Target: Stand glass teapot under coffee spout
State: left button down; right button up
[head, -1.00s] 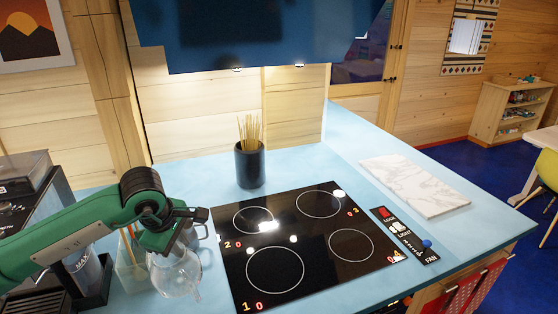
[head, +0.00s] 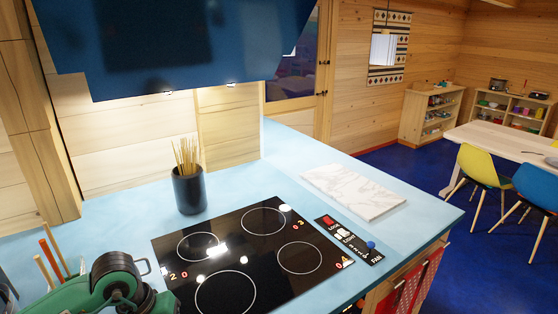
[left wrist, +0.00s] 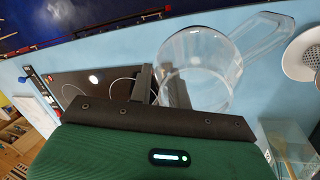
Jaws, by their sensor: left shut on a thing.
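The clear glass teapot (left wrist: 196,62) shows in the left wrist view, with its glass handle stretching to the upper right. My left gripper (left wrist: 163,82) is shut on it, with the two dark fingers at its near side. In the head view my green left arm is at the bottom left. Only a bit of what looks like the teapot's handle (head: 142,266) shows there beside the wrist; the rest is hidden or below the frame. The coffee spout is not in view. My right gripper is not in view.
A black cooktop (head: 220,258) lies on the blue counter (head: 120,222). A dark cup of sticks (head: 189,190) stands behind it, and a marble board (head: 354,190) lies to the right. Utensil handles (head: 50,255) rise at the left. A white perforated round thing (left wrist: 304,55) is near the teapot handle.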

pick_arm(q)
jog(key=shift+s+d+f+m+g, duration=0.15)
jog(key=shift+s+d+f+m, duration=0.2)
jog(key=shift+m, duration=0.2)
jog(key=shift+s+d+f+m+g, duration=0.1)
jog(key=shift+d+f+m+g, duration=0.1)
jog(key=shift+d+m, duration=0.3)
jog(key=shift+a, duration=0.1)
